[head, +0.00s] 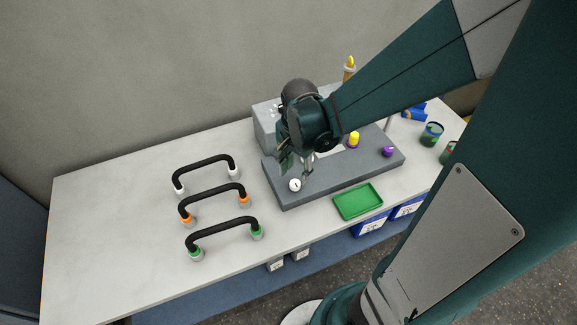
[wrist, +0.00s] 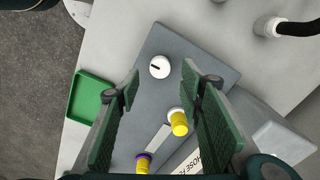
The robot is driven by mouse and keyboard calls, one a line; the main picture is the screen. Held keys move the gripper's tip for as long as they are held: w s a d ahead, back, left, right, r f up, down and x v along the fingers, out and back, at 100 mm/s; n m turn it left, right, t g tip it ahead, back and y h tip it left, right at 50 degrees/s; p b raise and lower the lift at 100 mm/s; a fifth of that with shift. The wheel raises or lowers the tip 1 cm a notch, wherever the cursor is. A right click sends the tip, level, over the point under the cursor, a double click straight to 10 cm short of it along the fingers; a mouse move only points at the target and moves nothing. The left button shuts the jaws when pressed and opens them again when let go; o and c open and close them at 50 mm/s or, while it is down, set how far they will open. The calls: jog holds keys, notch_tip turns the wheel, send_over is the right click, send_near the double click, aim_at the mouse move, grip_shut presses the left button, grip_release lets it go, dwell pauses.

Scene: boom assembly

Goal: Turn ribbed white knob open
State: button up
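The white knob (head: 295,185) is a round white cap with a dark slot line on the grey panel (head: 345,182), near its left end. It also shows in the wrist view (wrist: 160,67), beyond and between my fingertips. Ribbing on its side cannot be made out. My gripper (head: 297,166) is over the left part of the panel, above and just behind the knob in the head view. In the wrist view its two green fingers (wrist: 161,78) are spread wide with nothing between them. They look apart from the knob.
A yellow plug with a white collar (wrist: 179,123) and one with a purple collar (wrist: 143,163) stand on the panel. A purple fitting (head: 387,151) is further right. A green tray (head: 358,202) lies in front. Several black hoses (head: 213,190) lie left; the table's far left is clear.

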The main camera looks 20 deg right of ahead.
aim_at(295, 183)
jog(key=shift+f+b, duration=0.4)
jog(key=shift+f, duration=2.5)
jog(key=c, duration=0.9)
